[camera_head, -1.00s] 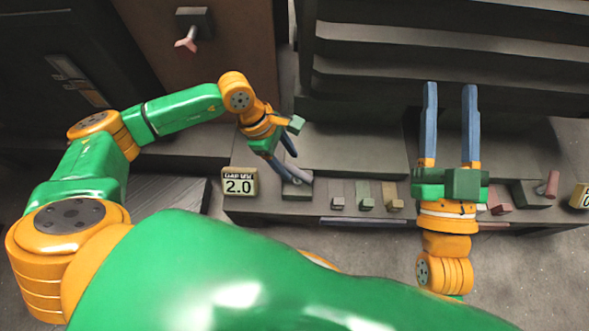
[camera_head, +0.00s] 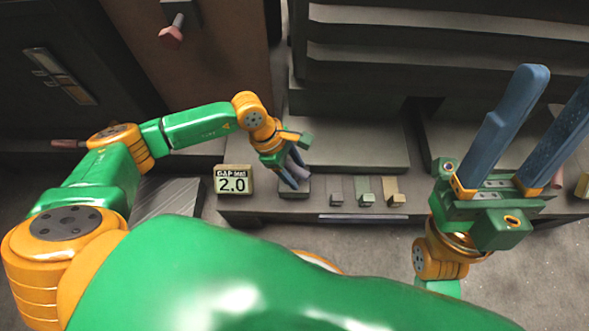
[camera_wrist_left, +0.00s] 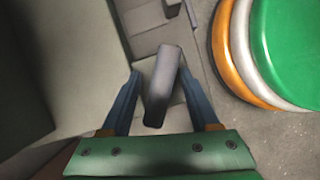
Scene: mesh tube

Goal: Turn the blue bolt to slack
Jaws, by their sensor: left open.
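A grey, faintly bluish-purple bolt handle (camera_head: 297,172) stands on a small block on the low bench, just right of the gap display. It is the only candidate I see for the blue bolt, and its blue colour is weak. My left gripper (camera_head: 294,182) is open around it. In the left wrist view the handle (camera_wrist_left: 162,85) lies between the two blue fingers of the left gripper (camera_wrist_left: 160,77), with gaps seen on both sides. My right gripper (camera_head: 562,82) is open and empty, raised at the right; one finger is partly cut off by the frame.
The gap display (camera_head: 233,181) reads 2.0. Small grey (camera_head: 336,198), green (camera_head: 367,199) and yellow (camera_head: 396,198) blocks sit along the bench (camera_head: 265,208). A pink-tipped rod (camera_head: 172,33) sticks out at upper left. My right arm covers the bench's right part.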

